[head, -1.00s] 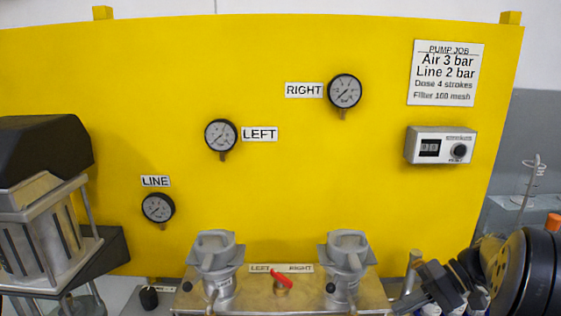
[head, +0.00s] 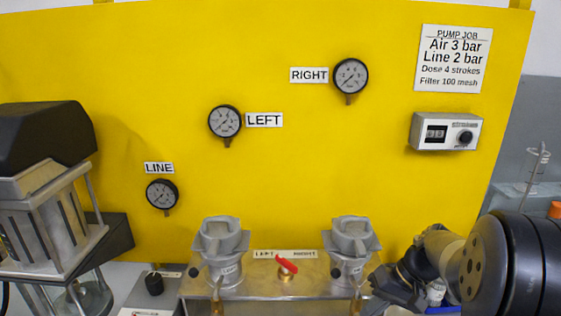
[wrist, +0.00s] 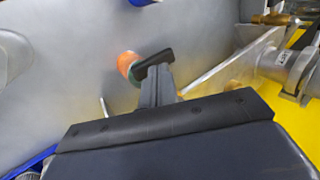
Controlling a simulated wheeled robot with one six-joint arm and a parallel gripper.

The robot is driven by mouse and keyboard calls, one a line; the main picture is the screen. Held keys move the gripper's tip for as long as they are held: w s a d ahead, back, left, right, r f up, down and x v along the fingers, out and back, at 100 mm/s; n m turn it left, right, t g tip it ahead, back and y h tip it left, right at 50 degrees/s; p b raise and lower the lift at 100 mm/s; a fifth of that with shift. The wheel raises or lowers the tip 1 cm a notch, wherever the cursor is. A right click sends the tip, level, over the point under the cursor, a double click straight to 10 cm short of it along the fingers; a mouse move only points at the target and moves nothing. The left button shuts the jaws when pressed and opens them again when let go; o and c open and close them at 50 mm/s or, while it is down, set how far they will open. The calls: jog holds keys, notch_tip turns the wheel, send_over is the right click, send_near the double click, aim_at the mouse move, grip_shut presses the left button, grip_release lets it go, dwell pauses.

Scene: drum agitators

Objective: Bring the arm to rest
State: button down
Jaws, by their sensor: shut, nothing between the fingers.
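My arm (head: 505,262) is folded low at the right edge of the head view, with large dark round joints in front. My gripper (wrist: 156,85) shows in the wrist view as narrow dark fingers beyond its broad dark body, shut and empty. Its fingertips appear in front of a small orange and greenish round thing (wrist: 125,64); I cannot tell whether they touch it. In the head view the fingers cannot be made out clearly among the grey and dark parts right of the pumps.
A yellow panel (head: 300,170) carries gauges, a job card (head: 455,58) and a counter box (head: 446,131). Two grey pump heads (head: 221,250) stand on a metal bench with a red-handled valve (head: 287,264) between them. A dark-topped machine (head: 45,140) is at left.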

jog(key=a+h, duration=0.1)
jog(key=h, duration=0.1)
jog(key=a+h, duration=0.1)
jog(key=h, duration=0.1)
jog(key=shift+r, duration=0.15)
jog(key=shift+a+h+b, duration=0.3)
jog(key=shift+h, duration=0.55)
jog(key=shift+a+h+b, duration=0.25)
jog(key=shift+a+h, duration=0.05)
jog(key=shift+h, duration=0.55)
